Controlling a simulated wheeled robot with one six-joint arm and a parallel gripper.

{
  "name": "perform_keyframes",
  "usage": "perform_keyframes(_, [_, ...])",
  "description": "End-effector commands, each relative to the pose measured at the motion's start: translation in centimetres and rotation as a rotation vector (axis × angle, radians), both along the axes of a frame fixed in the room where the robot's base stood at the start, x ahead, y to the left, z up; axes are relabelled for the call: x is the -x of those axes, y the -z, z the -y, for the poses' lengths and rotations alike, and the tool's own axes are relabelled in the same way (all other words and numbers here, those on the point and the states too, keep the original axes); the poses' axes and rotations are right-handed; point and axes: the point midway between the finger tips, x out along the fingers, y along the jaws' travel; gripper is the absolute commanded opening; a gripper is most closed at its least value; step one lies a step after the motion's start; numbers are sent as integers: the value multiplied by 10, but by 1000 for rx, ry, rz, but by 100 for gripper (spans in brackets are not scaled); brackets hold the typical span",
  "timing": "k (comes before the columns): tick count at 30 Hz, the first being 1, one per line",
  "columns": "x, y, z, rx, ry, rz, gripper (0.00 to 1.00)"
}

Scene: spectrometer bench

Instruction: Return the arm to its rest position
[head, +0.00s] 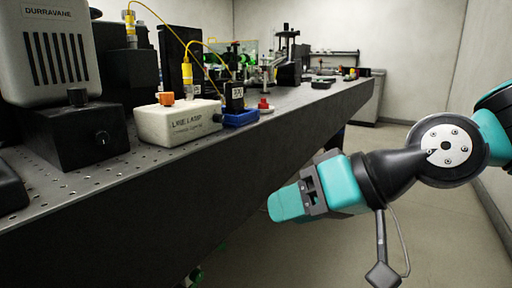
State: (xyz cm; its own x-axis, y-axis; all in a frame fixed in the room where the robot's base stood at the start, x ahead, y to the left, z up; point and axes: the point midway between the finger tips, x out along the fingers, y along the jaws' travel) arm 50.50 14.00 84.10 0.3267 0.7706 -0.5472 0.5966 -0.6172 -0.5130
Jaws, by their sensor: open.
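My gripper (292,203) is at the end of my teal and dark grey arm, which comes in from the right edge. It points left, in front of the side of the optical bench (200,210) and below its top in the picture. I see no object held in it. The inner faces of its jaws are mostly hidden from this angle. A grey diamond-shaped part on a thin stem hangs below my wrist.
The perforated bench top holds a grey Durravane unit (52,55) on a black box, a white lamp box (178,122) with an orange knob, yellow cables and a red-topped piece (264,105). Open floor (300,255) lies below my arm. A wall (492,100) stands at right.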

Motion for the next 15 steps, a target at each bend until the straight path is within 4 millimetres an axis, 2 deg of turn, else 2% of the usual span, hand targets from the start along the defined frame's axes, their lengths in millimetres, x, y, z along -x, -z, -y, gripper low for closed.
perform_keyframes(1, [17, 13, 11, 98, -30, -37, 42])
perform_keyframes(6, [66, 50, 56, 378, -103, -175, 42])
perform_keyframes(11, [110, 69, 98, 589, -157, -314, 42])
perform_keyframes(12, [106, 46, 95, 578, -155, -309, 42])
perform_keyframes(15, [106, 21, 95, 576, -154, -308, 42])
